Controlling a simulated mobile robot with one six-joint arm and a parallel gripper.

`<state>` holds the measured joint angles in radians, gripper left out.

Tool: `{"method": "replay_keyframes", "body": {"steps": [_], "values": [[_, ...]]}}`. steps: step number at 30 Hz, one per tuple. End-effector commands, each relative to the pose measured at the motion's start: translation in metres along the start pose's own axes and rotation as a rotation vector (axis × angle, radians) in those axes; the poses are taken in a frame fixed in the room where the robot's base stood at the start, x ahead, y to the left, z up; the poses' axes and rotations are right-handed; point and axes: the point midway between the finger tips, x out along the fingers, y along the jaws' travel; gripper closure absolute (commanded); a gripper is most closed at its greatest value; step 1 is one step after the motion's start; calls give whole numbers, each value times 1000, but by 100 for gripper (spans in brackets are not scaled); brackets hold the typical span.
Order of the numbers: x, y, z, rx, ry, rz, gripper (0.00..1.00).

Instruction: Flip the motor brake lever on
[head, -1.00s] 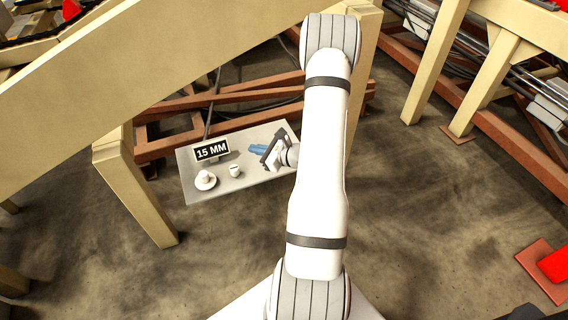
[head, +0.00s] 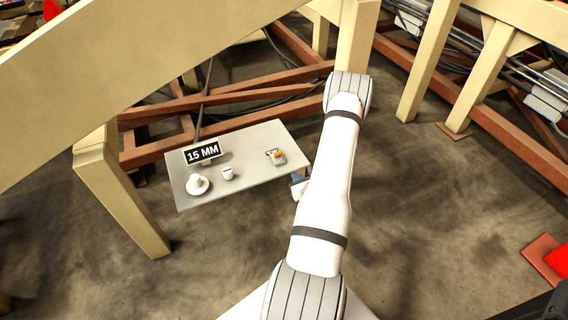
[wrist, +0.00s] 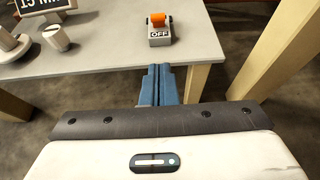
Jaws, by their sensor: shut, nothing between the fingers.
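The brake lever (wrist: 158,19) is a small orange handle on a grey block on the panel, with a plate (wrist: 159,34) reading OFF in front of it. It also shows in the head view (head: 277,154), near the panel's right end. My gripper (wrist: 159,68) has its blue fingers shut together and empty. In the wrist view the fingertips lie below the lever, apart from it, at the panel's near edge. In the head view my arm hides most of the gripper.
The grey panel (head: 240,171) also carries a 15 MM display (head: 202,152), a white round knob (head: 197,184) and a small white knob (head: 227,173). Beige frame legs (head: 120,190) stand left and right of it. Red-brown beams (head: 160,111) lie behind.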

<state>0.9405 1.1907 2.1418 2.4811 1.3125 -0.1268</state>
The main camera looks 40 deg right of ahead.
Motion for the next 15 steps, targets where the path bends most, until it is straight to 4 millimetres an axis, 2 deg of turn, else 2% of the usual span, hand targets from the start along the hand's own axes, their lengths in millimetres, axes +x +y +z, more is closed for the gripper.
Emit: {"method": "replay_keyframes", "body": {"steps": [5, 15], "values": [[21, 0, -2, -4, -2, 2, 100], [93, 1, -3, -4, -3, 2, 100]]}}
